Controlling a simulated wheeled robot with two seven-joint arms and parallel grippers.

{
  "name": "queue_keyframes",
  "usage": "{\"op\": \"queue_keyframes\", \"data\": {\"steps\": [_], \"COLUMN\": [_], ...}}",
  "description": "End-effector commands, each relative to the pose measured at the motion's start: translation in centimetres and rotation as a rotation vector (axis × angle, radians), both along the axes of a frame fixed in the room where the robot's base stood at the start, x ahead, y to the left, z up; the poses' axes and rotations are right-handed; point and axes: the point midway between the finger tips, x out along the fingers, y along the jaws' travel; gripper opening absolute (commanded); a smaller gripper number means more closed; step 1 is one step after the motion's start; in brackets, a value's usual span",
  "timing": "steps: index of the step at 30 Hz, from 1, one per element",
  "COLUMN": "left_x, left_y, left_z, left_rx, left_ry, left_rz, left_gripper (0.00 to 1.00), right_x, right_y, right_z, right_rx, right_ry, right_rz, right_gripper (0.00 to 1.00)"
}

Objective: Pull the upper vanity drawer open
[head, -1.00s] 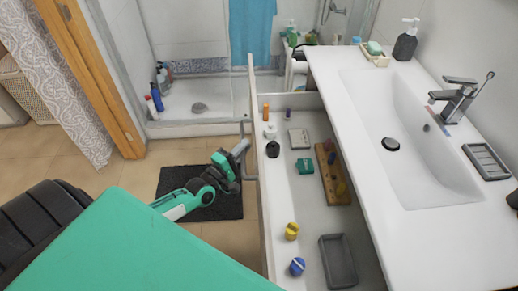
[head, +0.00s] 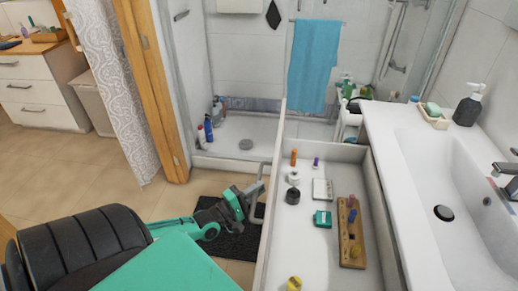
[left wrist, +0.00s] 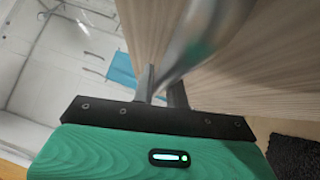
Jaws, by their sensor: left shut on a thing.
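The upper vanity drawer (head: 308,245) stands pulled out from under the white sink counter, with its inside in view. Its pale wood-grain front (left wrist: 275,65) fills the right of the left wrist view. A grey metal bar handle (head: 262,178) stands off the front; it also shows close up in the left wrist view (left wrist: 197,35). My left gripper (head: 254,199) is shut on the handle, on the outer side of the drawer front. Its fingers also show in the left wrist view (left wrist: 160,88), partly hidden by the handle. My right gripper is out of view.
The drawer holds a wooden block with pegs (head: 351,250), a teal box (head: 322,219), a black jar (head: 292,196) and other small items. The white counter (head: 400,175) lies at right. A dark mat (head: 235,243) lies on the floor below my gripper.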

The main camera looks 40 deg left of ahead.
Motion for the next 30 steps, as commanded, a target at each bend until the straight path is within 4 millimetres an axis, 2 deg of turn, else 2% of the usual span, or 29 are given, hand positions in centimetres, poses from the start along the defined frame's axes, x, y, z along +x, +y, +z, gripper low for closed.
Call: {"op": "queue_keyframes", "data": {"steps": [5,6,9,20,25,30], "left_x": [0.0,0.0,0.0,-0.2,-1.7,-4.3], "left_y": [0.0,0.0,0.0,0.0,0.3,0.7], "left_z": [-0.1,-0.1,-0.1,-0.1,-0.4,-0.9], "left_rx": [0.0,0.0,0.0,0.0,0.001,0.0], "left_ry": [0.002,0.002,0.001,0.001,0.003,0.006], "left_rz": [0.001,0.001,0.001,0.0,0.0,0.0], "left_gripper": [0.0,0.16,0.36,0.36,0.36,0.36], "right_x": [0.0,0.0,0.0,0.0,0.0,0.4], "right_y": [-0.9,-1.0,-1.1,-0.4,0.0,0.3], "right_z": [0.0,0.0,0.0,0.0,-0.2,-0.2], "right_rx": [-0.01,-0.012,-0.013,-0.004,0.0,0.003], "right_ry": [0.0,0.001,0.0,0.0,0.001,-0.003], "right_rz": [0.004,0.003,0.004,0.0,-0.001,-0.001], "right_gripper": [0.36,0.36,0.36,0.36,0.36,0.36]}}
